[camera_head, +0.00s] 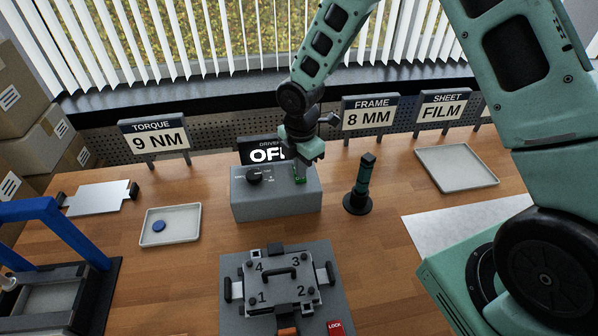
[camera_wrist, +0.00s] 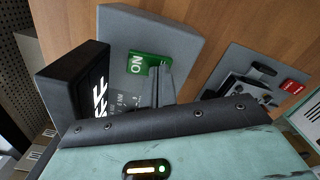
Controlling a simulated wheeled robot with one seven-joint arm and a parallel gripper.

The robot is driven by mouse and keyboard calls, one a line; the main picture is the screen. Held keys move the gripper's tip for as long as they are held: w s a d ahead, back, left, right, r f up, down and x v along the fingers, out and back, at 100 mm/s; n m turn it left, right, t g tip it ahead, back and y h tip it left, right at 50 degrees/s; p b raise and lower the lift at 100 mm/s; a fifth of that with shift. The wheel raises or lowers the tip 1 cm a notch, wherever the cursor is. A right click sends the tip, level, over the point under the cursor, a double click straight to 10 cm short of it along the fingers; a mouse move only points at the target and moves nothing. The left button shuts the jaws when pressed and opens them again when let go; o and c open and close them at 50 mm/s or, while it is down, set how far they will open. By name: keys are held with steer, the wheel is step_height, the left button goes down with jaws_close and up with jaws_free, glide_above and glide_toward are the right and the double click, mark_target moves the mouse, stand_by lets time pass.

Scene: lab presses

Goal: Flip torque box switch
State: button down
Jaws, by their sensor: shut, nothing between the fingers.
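The grey torque box (camera_head: 275,203) stands mid-table, with a black knob (camera_head: 254,175) on its top left. A green switch (camera_head: 300,181) marked ON sits on its top right; it also shows in the wrist view (camera_wrist: 140,62). My gripper (camera_head: 301,164) is shut and empty, pointing down over the box at the switch. In the wrist view the fingertips (camera_wrist: 164,75) overlap the switch's edge; I cannot tell whether they touch it. The black driver sign (camera_head: 256,152) behind the box reads OFF, partly hidden by my gripper in the head view.
A black upright tool (camera_head: 360,185) stands close right of the box. A numbered fixture plate (camera_head: 282,280) with a red LOCK tag lies in front. A tray (camera_head: 169,226) with a blue disc is left, an empty tray (camera_head: 455,168) right. Signs line the back edge.

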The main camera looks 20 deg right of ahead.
step_height(320, 180, up, 7)
steer(key=p, duration=0.5)
steer(key=shift+f, duration=0.2)
stand_by(0.4)
steer(key=s+a+r+m+b, duration=0.3)
steer(key=s, duration=0.3)
steer(key=s+a+r+m+b, duration=0.3)
steer(key=s+r+m, duration=0.1)
steer(key=s, duration=0.2)
steer(key=s+r+m+b, duration=0.1)
steer(key=s+m+b, duration=0.2)
steer(key=s+m, duration=0.4)
steer(key=s, duration=0.8)
steer(key=shift+a+y+b, duration=0.15)
steer(key=shift+y+b, duration=0.15)
steer(key=shift+b, duration=0.05)
